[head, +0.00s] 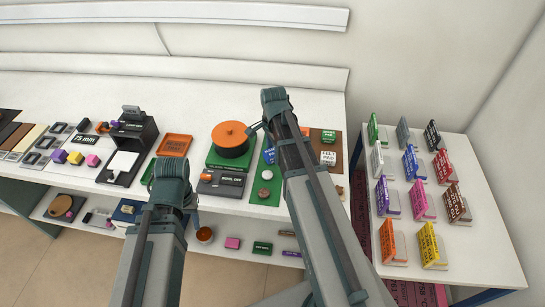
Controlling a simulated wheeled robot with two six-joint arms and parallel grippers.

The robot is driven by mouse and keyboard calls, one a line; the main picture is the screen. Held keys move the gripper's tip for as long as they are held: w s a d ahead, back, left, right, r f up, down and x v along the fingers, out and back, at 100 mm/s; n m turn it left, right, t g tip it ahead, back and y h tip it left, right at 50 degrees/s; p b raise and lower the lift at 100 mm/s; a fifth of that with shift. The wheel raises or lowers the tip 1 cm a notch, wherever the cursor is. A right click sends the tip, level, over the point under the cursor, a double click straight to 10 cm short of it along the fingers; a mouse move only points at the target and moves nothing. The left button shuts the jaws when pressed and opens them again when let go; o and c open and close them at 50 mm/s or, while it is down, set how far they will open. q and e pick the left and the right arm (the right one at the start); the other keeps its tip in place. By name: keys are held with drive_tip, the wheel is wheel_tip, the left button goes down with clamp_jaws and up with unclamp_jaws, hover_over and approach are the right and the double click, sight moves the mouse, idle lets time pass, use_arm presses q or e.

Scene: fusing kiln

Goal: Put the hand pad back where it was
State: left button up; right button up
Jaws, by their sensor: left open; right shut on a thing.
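My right arm reaches over the bench, and its gripper (254,128) is by the right edge of the orange disc (231,137) on a green base. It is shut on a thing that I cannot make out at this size. I cannot pick out the hand pad for certain.
An orange tray (174,145) and a dark press-like device (132,140) stand on the left. A side table (462,262) holds several coloured labelled blocks. A lower shelf (211,242) holds small items.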

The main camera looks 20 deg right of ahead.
drive_tip(key=s+m, duration=0.2)
drive_tip(key=s, duration=0.1)
drive_tip(key=s+a+f+m+b, duration=0.1)
drive_tip(key=s+m, duration=0.1)
drive_tip(key=s, duration=0.1)
drive_tip(key=s+m, duration=0.2)
drive_tip(key=s, duration=0.1)
drive_tip(key=shift+a+f+m, duration=0.2)
drive_tip(key=shift+a+m, duration=0.1)
drive_tip(key=shift+a, duration=0.05)
drive_tip(key=shift+s, duration=0.15)
drive_tip(key=w+d, duration=0.3)
drive_tip(key=w+d+f+b, duration=0.1)
drive_tip(key=w+d, duration=0.6)
drive_tip(key=d, duration=0.1)
drive_tip(key=shift+w+d+f+b, duration=0.1)
drive_tip(key=shift+w+f+b, duration=0.15)
drive_tip(key=shift+b, duration=0.15)
drive_tip(key=f+b, duration=0.3)
drive_tip(key=shift+w+d+f+b, duration=0.25)
drive_tip(key=shift+d+f+b, duration=0.05)
drive_tip(key=shift+f+b, duration=0.1)
drive_tip(key=shift+r, duration=0.15)
drive_tip(key=o, duration=1.3)
